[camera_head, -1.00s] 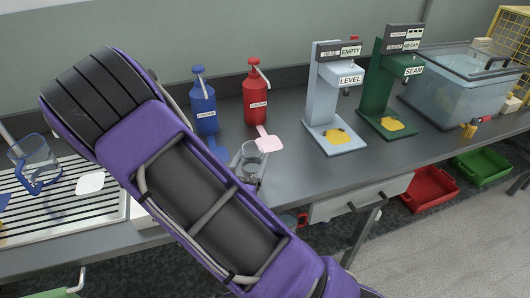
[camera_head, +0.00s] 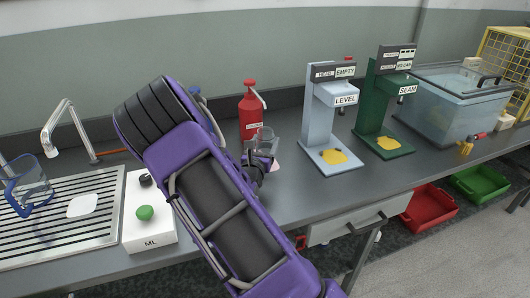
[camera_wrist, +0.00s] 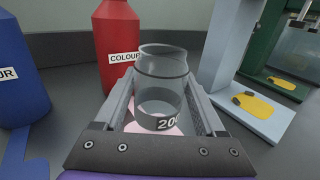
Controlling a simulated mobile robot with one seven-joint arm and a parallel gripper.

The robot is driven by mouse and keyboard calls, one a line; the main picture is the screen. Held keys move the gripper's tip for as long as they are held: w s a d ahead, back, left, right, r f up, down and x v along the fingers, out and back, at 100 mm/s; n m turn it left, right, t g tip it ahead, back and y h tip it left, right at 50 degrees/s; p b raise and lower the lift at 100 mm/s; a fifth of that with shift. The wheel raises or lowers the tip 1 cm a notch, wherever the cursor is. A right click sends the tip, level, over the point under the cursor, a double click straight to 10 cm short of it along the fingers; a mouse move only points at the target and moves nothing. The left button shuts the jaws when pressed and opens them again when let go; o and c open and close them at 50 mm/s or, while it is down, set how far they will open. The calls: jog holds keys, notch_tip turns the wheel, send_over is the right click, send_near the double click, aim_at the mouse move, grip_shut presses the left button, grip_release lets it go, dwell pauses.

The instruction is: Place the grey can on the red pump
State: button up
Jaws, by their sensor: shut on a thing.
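The grey can (camera_wrist: 162,78) is a see-through grey cylinder with a dark band and the number 200 near its base. My gripper (camera_wrist: 160,105) is shut on it, one finger on each side, and the can looks upright. In the head view the can (camera_head: 265,138) shows at the end of my arm, in front of the red pump. The red pump (camera_head: 251,116) is a red bottle with a spout, standing at the back of the bench; it also shows behind the can in the wrist view (camera_wrist: 115,40). A pink pad (camera_wrist: 150,128) at its foot is partly hidden behind the can.
A blue pump (camera_wrist: 25,75) stands left of the red one, mostly hidden by my arm in the head view. Right stand the grey LEVEL stand (camera_head: 319,120) and green SEAM stand (camera_head: 371,105). A white ML scale (camera_head: 148,233) and drain rack (camera_head: 60,235) are left.

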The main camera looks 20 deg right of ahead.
aim_at(265, 151)
jog(key=shift+f+b, duration=0.45)
jog(key=shift+f, duration=1.3)
jog(key=shift+f, duration=0.15)
jog(key=o, duration=1.3)
jog(key=shift+r, duration=0.2)
jog(key=p+v, duration=0.1)
jog(key=v, duration=1.1)
jog(key=shift+w, duration=0.1)
